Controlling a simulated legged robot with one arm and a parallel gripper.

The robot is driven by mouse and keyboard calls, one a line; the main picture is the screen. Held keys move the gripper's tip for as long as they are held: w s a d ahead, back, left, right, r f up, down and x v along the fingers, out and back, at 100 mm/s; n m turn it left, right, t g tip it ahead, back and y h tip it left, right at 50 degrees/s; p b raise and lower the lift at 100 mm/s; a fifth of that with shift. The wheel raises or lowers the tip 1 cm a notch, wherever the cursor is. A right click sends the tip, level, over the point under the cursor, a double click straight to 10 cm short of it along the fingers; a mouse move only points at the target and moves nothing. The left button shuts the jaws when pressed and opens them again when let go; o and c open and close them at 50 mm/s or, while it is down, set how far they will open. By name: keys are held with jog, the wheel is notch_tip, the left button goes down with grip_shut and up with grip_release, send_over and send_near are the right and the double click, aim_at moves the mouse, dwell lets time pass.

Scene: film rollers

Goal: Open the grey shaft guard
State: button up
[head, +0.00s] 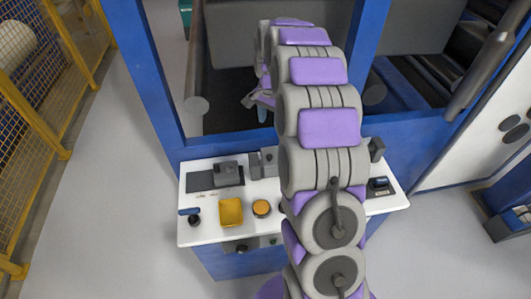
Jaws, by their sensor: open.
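I cannot tell for sure which part is the grey shaft guard. A grey block (228,172) sits on a dark plate at the back left of the white counter. A second grey block (265,161) stands just right of it, partly hidden by my arm. A third grey block (376,149) stands at the counter's back right. My gripper (255,100) shows only partly, left of my arm, reaching into the blue machine frame beyond the counter. It is open; its fingertips are small and partly hidden, and I see nothing held.
The white counter (212,234) holds a yellow tray (231,211), an orange round knob (262,208) and a blue-handled lever (190,213). Blue frame posts (145,70) flank my arm. Grey rollers (485,72) slant at the right. A yellow mesh fence (40,115) stands left; floor between is clear.

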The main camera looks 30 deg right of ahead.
aim_at(269, 156)
notch_tip(269, 156, down, 17)
jog(key=b, duration=0.2)
jog(key=shift+s+b, duration=0.1)
jog(key=shift+b, duration=0.3)
jog(key=shift+c, duration=0.3)
grip_shut()
